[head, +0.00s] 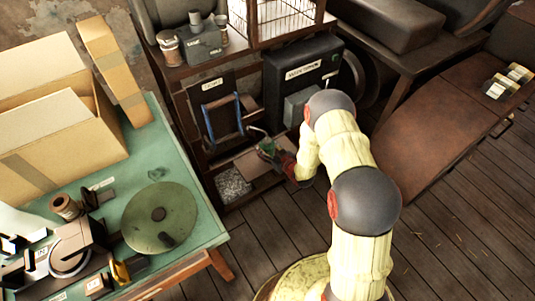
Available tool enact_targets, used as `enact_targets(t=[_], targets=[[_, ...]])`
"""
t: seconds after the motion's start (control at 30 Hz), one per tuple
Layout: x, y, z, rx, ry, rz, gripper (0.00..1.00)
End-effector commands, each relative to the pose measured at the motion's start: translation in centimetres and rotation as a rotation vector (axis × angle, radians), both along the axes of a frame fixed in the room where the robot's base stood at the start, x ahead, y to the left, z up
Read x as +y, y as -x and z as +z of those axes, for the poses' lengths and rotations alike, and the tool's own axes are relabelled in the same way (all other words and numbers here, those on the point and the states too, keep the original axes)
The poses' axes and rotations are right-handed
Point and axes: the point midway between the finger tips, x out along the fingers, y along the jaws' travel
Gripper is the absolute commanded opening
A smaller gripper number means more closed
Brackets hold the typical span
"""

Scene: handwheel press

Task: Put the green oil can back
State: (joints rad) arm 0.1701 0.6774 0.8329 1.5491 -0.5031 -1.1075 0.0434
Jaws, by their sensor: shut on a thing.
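The small green oil can (267,147) is in the head view, low in front of the dark wooden cabinet, with a thin pale spout rising toward the upper left. My gripper (279,157) is at the end of my pale arm and is shut on the can from the lower right. The can is over or near a brown wooden board (250,162) at the cabinet's lower level; I cannot tell whether it touches it. My fingers and arm partly hide the can's lower right side.
A blue-handled frame (222,117) stands left of the can, and a tray of grey bits (233,184) lies below. A black labelled box (303,77) is above right. A green table (205,222) with cardboard boxes is at left. The wooden floor (450,220) at right is clear.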

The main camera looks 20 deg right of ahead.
Motion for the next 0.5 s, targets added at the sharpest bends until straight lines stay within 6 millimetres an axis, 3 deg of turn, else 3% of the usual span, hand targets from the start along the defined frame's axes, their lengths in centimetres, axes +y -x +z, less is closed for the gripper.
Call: enact_targets(t=[0.23,0.5], targets=[[-0.2,-0.4,-3.6,0.001,-0.001,0.000,0.06],[-0.2,-0.4,-3.6,-0.001,0.000,-0.001,0.06]])
